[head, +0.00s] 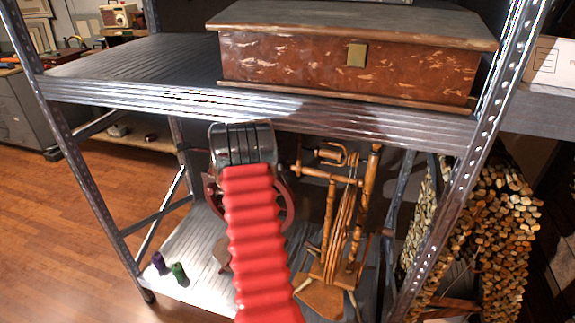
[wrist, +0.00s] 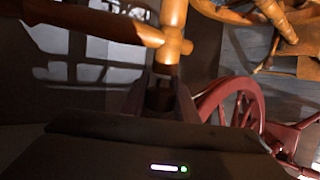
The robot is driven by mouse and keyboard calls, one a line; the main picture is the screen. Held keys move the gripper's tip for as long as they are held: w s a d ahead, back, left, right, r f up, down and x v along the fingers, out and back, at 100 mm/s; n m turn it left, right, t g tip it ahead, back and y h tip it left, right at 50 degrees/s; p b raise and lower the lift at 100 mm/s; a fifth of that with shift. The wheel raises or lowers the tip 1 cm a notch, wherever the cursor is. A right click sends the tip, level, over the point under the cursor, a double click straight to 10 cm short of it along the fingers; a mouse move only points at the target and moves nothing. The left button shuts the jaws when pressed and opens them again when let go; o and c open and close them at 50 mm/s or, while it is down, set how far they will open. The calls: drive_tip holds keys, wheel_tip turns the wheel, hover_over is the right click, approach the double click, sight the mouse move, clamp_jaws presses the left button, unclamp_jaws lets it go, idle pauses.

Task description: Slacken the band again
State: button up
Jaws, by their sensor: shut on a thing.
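A wooden spinning wheel (head: 332,225) stands on the lower shelf, partly behind my arm. A dark red spoked wheel (wrist: 236,104) shows at the right in the wrist view. My gripper (wrist: 162,88) is shut on a turned wooden handle (wrist: 172,38), which rises upright from between the dark fingers. A wooden bar (wrist: 85,22) runs to the left from near the handle. The fingertips and the gripped end are dark and partly hidden. In the head view my own arm hides the gripper. I cannot tell how tight the band is.
The metal upper shelf (head: 130,72) carries a large brown chest (head: 345,65) above the work area. Shelf posts (head: 80,170) stand at both sides. A purple spool (head: 159,263) and a green spool (head: 179,272) stand at the lower shelf's left. Stacked wood pieces (head: 505,240) fill the right.

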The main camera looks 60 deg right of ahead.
drive_tip(key=shift+a+f+y, duration=0.15)
drive_tip(key=shift+f+y, duration=0.25)
drive_tip(key=o, duration=1.1)
drive_tip(key=shift+r, duration=0.15)
drive_tip(key=shift+c, duration=0.2)
drive_tip(key=shift+r, duration=0.15)
drive_tip(key=v, duration=1.3)
drive_tip(key=shift+a, duration=0.3)
